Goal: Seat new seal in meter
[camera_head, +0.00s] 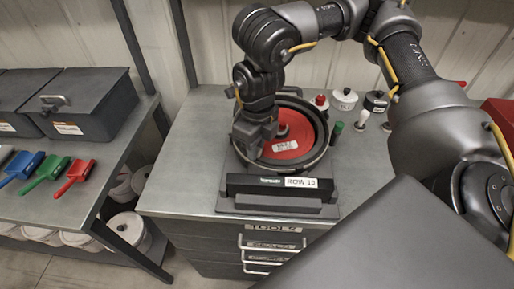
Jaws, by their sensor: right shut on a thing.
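The meter (326,158) stands on the metal bench as a round dark housing, with a front block labelled ROW 10. Inside it is a red disc (289,134) with a white label. A dark ring (300,103), which looks like the seal, runs around the disc. How fully it sits in the housing cannot be told. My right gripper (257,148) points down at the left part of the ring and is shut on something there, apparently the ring. The fingertips and their grip are mostly hidden. My left gripper is not in view.
Several small knobbed pieces (344,98) stand right of the meter, and a green-topped one (337,131) is close to it. Labelled drawers (273,245) are below the bench (180,170). The left shelf holds dark boxes (92,105) and coloured scoops (75,175). The bench's left side is clear.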

